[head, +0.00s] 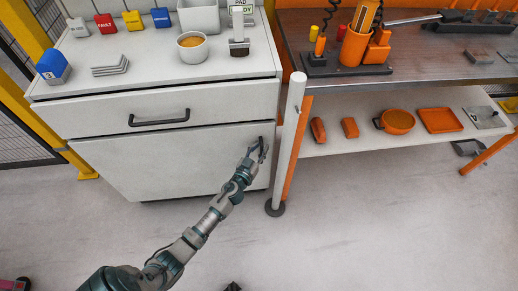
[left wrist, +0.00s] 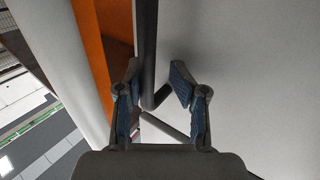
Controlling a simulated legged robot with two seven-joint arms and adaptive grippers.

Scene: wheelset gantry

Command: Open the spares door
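The white door (head: 150,168) fills the cabinet front below the drawer and looks shut; I see no label on it. My left gripper (head: 260,148) is at the door's upper right. In the left wrist view, a dark vertical bar handle (left wrist: 148,45) runs between the open fingers of my left gripper (left wrist: 156,76). The handle is close to the left finger, and a gap shows between it and the right finger. Whether either finger touches it I cannot tell. In the head view the gripper mostly hides this handle. My right gripper is not in view.
The drawer (head: 85,118) above has a dark handle (head: 159,118) and is shut. A white post (head: 288,150) stands close right of the door, beside an orange-framed workbench (head: 440,65) with a lower shelf (head: 350,145). The floor (head: 330,235) in front is mostly clear.

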